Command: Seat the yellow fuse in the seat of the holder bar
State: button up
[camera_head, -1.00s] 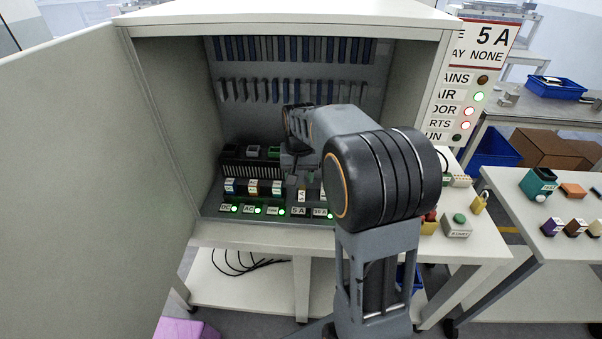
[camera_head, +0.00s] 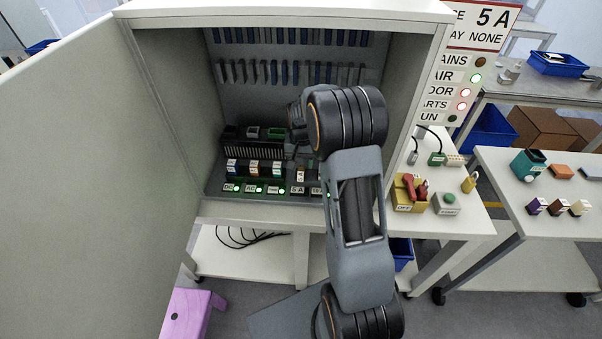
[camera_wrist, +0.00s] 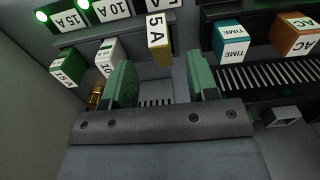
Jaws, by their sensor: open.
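The yellow fuse (camera_wrist: 160,51), with a white 5 A label, stands at the 5 A place of the dark holder bar (camera_wrist: 184,43) in the wrist view. How deep it sits in the seat cannot be told. Its pale top (camera_head: 300,174) shows small in the head view, left of my arm. My gripper (camera_wrist: 162,75) is open and empty. Its two green fingers are apart, with the fuse showing between and beyond their tips, touching neither. In the head view my gripper is hidden behind my arm.
A green 15 A fuse (camera_wrist: 65,68) and a white 10 A fuse (camera_wrist: 107,52) stand to one side, TIME (camera_wrist: 231,42) and AC (camera_wrist: 296,38) blocks to the other. A slotted black duct (camera_wrist: 262,77) lies close by. The cabinet wall (camera_head: 172,110) bounds the left.

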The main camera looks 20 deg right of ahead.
aim_at(301, 170)
jog(key=shift+f+p, duration=0.55)
jog(key=shift+f, duration=1.95)
jog(key=shift+c, duration=0.5)
grip_shut()
